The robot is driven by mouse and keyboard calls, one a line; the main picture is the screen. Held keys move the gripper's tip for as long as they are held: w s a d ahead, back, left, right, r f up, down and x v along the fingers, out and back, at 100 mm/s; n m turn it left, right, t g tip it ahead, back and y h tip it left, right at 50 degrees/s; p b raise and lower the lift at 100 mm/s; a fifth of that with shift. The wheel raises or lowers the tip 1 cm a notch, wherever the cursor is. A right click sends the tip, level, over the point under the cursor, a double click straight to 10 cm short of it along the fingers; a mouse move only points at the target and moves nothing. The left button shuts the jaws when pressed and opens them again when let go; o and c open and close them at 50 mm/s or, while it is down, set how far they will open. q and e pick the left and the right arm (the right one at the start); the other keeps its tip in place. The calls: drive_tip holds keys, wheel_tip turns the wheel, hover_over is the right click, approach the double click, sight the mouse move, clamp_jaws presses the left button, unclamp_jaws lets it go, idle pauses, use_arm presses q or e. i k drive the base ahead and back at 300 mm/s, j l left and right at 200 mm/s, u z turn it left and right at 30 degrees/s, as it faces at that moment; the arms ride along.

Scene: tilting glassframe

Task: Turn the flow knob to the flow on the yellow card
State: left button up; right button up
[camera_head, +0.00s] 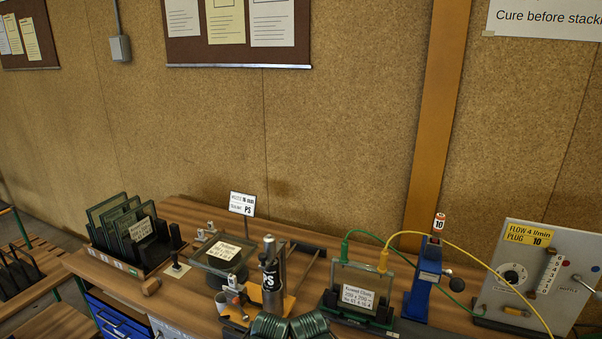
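The yellow card (529,235) is on the upper left of a grey panel (574,258) at the right end of the bench. It reads "FLOW 4 l/min" and "PLUG 10". Below it is a round white dial with a dark flow knob (512,277) at its centre; the dial's marks and the knob's pointer are too small to read. A numbered upright scale (548,273) stands right of the knob. Neither of my grippers shows in the head view.
A yellow hose (476,256) and a green hose run from a glass frame in a stand (358,296) toward the panel.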

sight(512, 277)
drive_tip(key=z, duration=1.65)
